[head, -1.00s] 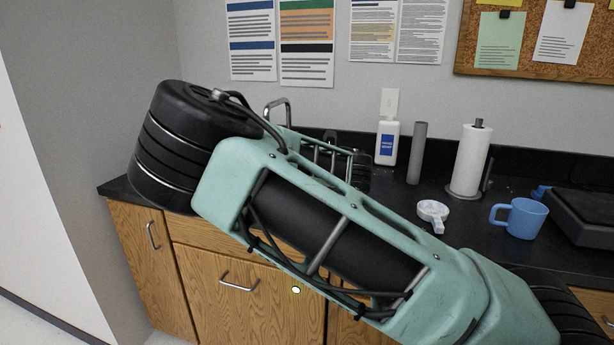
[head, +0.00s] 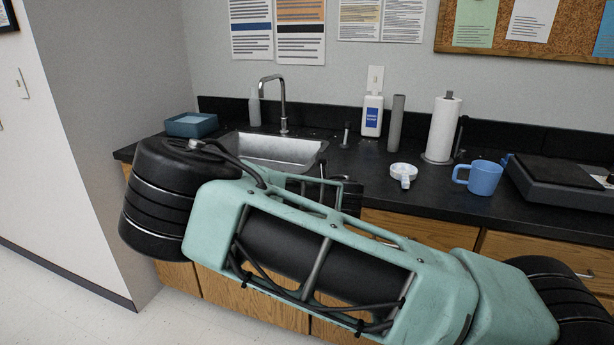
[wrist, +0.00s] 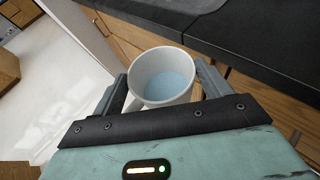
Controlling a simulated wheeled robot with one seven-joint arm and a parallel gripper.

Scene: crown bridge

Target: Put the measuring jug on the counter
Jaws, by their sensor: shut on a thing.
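The measuring jug (wrist: 163,78), a pale grey-white vessel with a bluish inside and a handle on its left, is in the wrist view. My gripper (wrist: 161,72) is shut on it, one finger on each side, with its open mouth toward the camera. It appears off the counter, in front of the wooden cabinets. The black counter (head: 430,195) runs across the head view and its edge also shows at the upper right of the wrist view (wrist: 250,50). In the head view my arm hides the jug.
On the counter are a blue mug (head: 482,178), a white strainer-like item (head: 403,172), a paper towel roll (head: 442,128), a white bottle (head: 372,116), a grey cylinder (head: 395,123) and a dark flat device (head: 560,180). The sink (head: 270,148) and a blue tray (head: 191,124) are left. Bare counter lies in front.

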